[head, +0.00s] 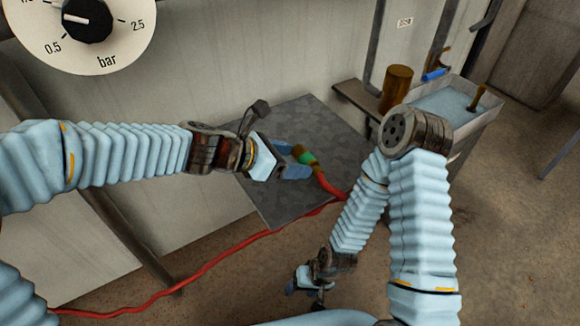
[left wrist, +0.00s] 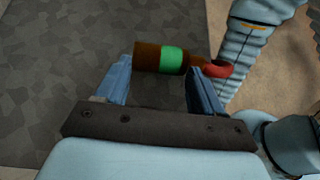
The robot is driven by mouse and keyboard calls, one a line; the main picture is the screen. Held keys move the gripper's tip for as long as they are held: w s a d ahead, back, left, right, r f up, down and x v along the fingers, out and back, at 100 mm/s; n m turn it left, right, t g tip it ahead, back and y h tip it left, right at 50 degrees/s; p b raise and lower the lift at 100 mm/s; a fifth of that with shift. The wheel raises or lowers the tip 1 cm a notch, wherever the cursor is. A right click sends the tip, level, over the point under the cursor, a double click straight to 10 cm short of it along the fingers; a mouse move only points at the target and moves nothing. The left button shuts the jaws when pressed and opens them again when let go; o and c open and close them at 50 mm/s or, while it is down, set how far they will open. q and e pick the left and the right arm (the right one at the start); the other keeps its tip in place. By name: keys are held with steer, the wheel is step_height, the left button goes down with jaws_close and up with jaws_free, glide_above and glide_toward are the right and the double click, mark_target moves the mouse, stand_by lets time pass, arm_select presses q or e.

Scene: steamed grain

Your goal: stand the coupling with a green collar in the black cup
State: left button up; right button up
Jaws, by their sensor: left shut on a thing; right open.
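The coupling with a green collar (head: 306,157) is brown, with a red hose at one end. In the left wrist view the coupling (left wrist: 160,57) lies crosswise at the fingertips, its hose end by the right finger. My left gripper (head: 293,161) is shut on it, above the dark grey tabletop (head: 285,212). How far above I cannot tell. My right gripper (head: 306,284) is open and low at the bottom middle, well away from the coupling. I cannot make out a black cup in either view.
The red hose (head: 215,262) runs from the coupling across the tabletop's front and the floor to the left. A brown cylinder (head: 397,86) stands on a shelf behind, beside a grey bin (head: 482,122) of pale blue contents. A pressure gauge (head: 115,45) is at top left.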

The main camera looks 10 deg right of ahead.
arm_select(q)
steer(key=shift+f, duration=0.75)
arm_select(e)
steer(key=shift+f, duration=0.45)
arm_select(q)
steer(key=shift+f, duration=0.1)
steer(key=shift+f+b, duration=0.15)
steer(key=shift+b, duration=0.15)
steer(key=o, duration=1.3)
arm_select(e)
steer(key=shift+f, duration=0.15)
